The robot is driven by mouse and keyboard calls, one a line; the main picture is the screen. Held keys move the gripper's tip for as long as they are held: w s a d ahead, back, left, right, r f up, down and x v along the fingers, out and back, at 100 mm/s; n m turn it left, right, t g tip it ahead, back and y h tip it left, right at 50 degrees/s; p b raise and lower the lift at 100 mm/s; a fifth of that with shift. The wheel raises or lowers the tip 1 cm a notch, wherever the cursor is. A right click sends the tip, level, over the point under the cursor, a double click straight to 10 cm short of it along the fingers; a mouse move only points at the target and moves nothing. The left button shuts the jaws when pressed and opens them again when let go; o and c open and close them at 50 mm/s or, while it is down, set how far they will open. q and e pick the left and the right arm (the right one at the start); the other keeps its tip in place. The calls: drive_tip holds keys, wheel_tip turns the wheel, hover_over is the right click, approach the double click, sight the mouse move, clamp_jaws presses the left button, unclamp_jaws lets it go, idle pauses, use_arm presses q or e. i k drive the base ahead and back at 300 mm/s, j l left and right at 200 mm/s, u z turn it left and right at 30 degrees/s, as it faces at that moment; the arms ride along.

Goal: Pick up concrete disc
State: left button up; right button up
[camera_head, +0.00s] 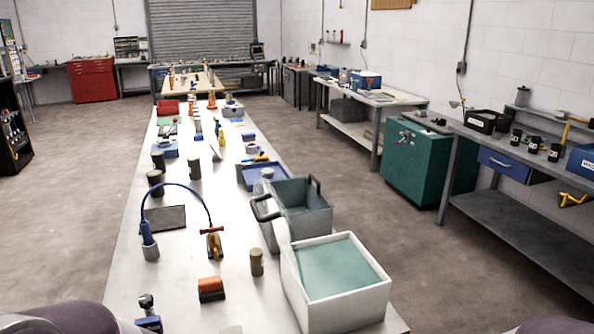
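I cannot make out a concrete disc for certain. Several short, dark cylindrical pieces stand on the long white table (215,255): one (257,263) near the front middle, one (194,168) farther back and one (155,184) at the left edge. They look taller than a flat disc. A small pale round piece (251,149) lies farther back, too small to identify. Neither of my grippers is in view; only rounded parts of my arms show at the bottom left and bottom right corners.
A white bin (334,316) and a grey handled bin (306,222) fill the table's front right. A tool with a blue hose (150,240), a flat dark plate (163,219) and an orange-black block (211,289) stand at the left. Bare tabletop lies between them.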

sight(267, 173)
drive_tip(key=i+l+z, duration=0.2)
drive_tip(key=l, duration=0.2)
drive_tip(key=l+z, duration=0.2)
drive_tip(key=l, duration=0.2)
drive_tip(key=i+l+z, duration=0.2)
drive_tip(key=l, duration=0.15)
drive_tip(key=i+l+z, duration=0.15)
drive_tip(key=l, duration=0.2)
drive_tip(key=i+l+z, duration=0.2)
drive_tip(key=i+l+u, duration=0.15)
drive_tip(key=i+l, duration=0.25)
drive_tip(key=i, duration=0.25)
drive_tip(key=i+l+u, duration=0.1)
drive_tip(key=i+l, duration=0.35)
drive_tip(key=i, duration=0.2)
drive_tip(key=i+j+u, duration=0.25)
drive_tip(key=i+u, duration=0.7)
drive_tip(key=i+l+u, duration=0.15)
drive_tip(key=i+u, duration=0.5)
drive_tip(key=i, duration=0.45)
drive_tip(key=i+u, duration=0.1)
drive_tip(key=i, duration=0.55)
drive_tip(key=i+l+u, duration=0.15)
drive_tip(key=i, duration=0.45)
